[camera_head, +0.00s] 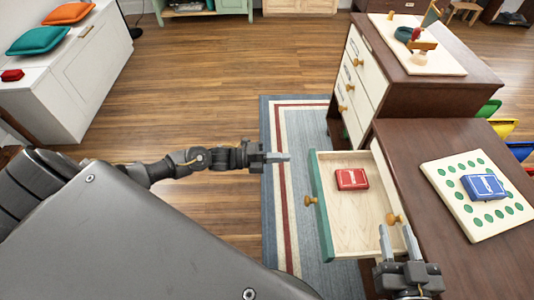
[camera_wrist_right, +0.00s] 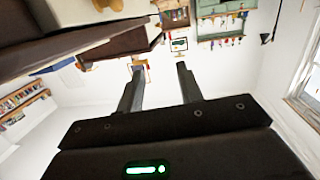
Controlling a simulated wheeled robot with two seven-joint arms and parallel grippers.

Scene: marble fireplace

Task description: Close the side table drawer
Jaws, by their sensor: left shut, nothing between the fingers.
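The side table drawer (camera_head: 345,235) is pulled open from the dark wooden table (camera_head: 400,150). It has a green front with a yellow knob (camera_head: 310,200) facing left. A red card box (camera_head: 352,179) lies inside it. My left gripper (camera_head: 284,157) is shut and empty, to the left of the upper end of the drawer front and apart from it in the picture. My right gripper (camera_head: 397,232) is open at the drawer's lower right, by a second yellow knob (camera_head: 393,219). Its two spread fingers also show in the right wrist view (camera_wrist_right: 160,75), with nothing between them.
A blue card box (camera_head: 484,187) lies on a dotted board (camera_head: 475,210) on the table top. A cabinet with white drawers (camera_head: 357,82) stands behind. A striped rug (camera_head: 283,215) lies below. A white bench (camera_head: 85,75) is at left. The wooden floor between is clear.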

